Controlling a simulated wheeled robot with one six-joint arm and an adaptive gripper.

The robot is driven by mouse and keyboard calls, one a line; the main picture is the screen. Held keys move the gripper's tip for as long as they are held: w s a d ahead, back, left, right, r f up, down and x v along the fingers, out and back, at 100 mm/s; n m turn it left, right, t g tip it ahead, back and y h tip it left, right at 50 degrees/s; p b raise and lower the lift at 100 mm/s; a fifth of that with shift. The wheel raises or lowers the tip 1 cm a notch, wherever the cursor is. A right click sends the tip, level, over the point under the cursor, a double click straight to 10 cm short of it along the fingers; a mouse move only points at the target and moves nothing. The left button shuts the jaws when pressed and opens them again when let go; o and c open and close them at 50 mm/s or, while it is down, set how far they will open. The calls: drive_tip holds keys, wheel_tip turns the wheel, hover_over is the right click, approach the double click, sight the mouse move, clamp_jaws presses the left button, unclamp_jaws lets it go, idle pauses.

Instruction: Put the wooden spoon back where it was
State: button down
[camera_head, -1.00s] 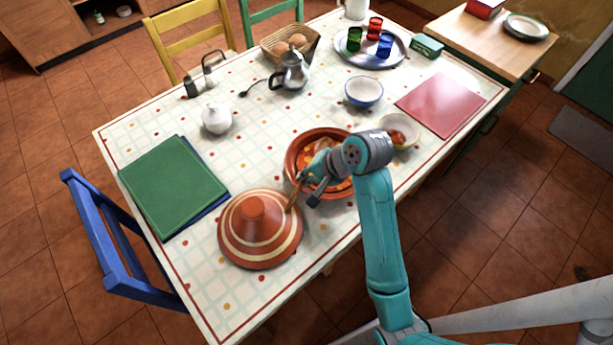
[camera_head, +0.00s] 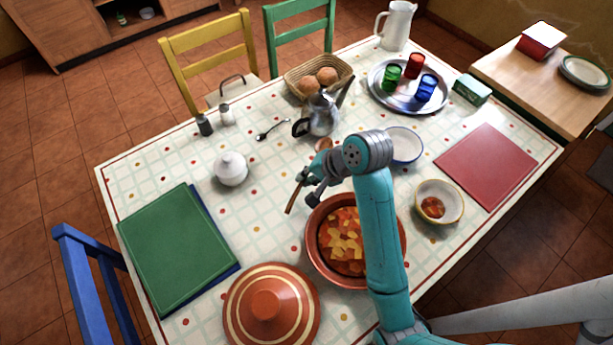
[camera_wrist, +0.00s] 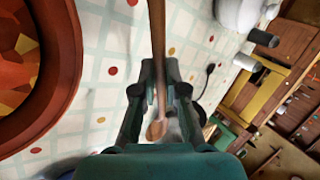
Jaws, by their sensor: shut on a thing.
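The wooden spoon (camera_wrist: 157,45) is held in my gripper (camera_wrist: 158,92), which is shut around it. In the head view the spoon (camera_head: 293,202) slants, one end pointing down and left, and my gripper (camera_head: 309,187) hangs above the table just beyond the tagine dish. The spoon's rounded end (camera_wrist: 156,131) shows past the fingers in the wrist view. The terracotta tagine dish (camera_head: 314,258) holds an orange stew and is partly hidden by my arm. It also shows at the left of the wrist view (camera_wrist: 72,70).
The striped tagine lid (camera_head: 268,305) stands in front of the dish. A white sugar bowl (camera_head: 231,169), a metal teapot (camera_head: 322,117), a small dark spoon (camera_head: 272,129) and a white bowl (camera_head: 405,146) stand beyond. Checked cloth lies clear between the sugar bowl and the dish.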

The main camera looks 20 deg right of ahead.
drive_tip(key=shift+f, duration=2.7)
drive_tip(key=c, duration=1.2)
unclamp_jaws()
drive_tip(key=shift+o, duration=0.2)
drive_tip(key=v, duration=1.2)
